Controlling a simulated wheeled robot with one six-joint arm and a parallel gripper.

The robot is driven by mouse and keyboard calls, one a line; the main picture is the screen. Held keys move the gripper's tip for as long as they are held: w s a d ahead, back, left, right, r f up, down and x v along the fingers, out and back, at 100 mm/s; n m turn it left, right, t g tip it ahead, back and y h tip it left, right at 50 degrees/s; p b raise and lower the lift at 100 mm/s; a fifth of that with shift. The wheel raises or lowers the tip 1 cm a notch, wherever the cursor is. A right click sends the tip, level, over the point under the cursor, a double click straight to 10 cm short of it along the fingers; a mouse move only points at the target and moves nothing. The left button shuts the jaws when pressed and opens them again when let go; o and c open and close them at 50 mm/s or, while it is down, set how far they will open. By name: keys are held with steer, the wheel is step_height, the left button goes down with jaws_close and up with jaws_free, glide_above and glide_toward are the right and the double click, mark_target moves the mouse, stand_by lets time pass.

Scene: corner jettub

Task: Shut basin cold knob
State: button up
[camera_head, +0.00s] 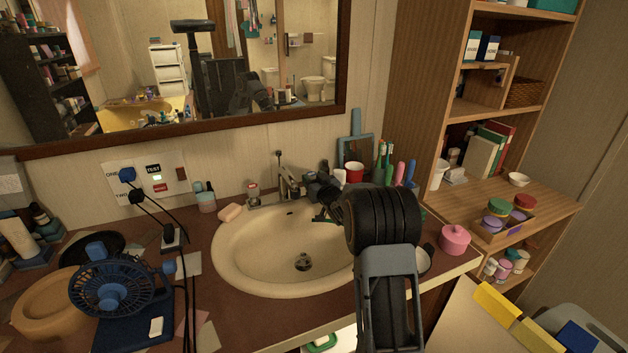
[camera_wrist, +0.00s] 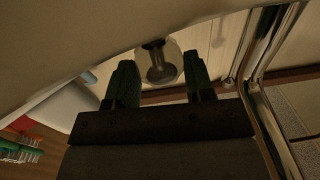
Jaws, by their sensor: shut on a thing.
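The cold knob (camera_wrist: 160,64) is a clear knob with a dark metal core, seen in the wrist view between my gripper's two dark green fingertips. My gripper (camera_wrist: 157,75) is shut on it. In the head view my gripper (camera_head: 312,185) is just right of the metal faucet (camera_head: 287,184), and it and my arm hide the cold knob. The other knob (camera_head: 253,190), clear with a reddish top, stands left of the faucet. The oval cream basin (camera_head: 232,262) lies below. I cannot tell how far the cold knob is turned.
A red cup (camera_head: 355,172) and several upright brushes (camera_head: 388,170) stand behind and right of my gripper. Soap (camera_head: 230,212) lies left of the basin. A blue fan (camera_head: 112,290) is on the left counter, and a pink jar (camera_head: 454,240) is at right. The mirror (camera_head: 190,75) hangs behind.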

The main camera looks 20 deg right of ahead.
steer(key=shift+c, duration=0.3)
steer(key=h+b, duration=0.1)
steer(key=b, duration=0.1)
steer(key=m+h+b, duration=0.1)
steer(key=b, duration=0.1)
steer(key=shift+a+f, duration=0.2)
steer(key=shift+f, duration=0.15)
steer(key=h+b, duration=0.1)
steer(key=m+h+b, duration=0.1)
steer(key=b, duration=0.1)
steer(key=shift+r+m, duration=0.25)
steer(key=shift+m, duration=0.05)
steer(key=shift+r, duration=0.25)
steer(key=o, duration=0.9)
steer(key=shift+f, duration=0.1)
steer(key=s+a, duration=0.1)
steer(key=s, duration=0.8)
steer(key=s+a, duration=0.1)
steer(key=s, duration=0.3)
steer(key=shift+s+a, duration=0.25)
steer(key=shift+a, duration=0.05)
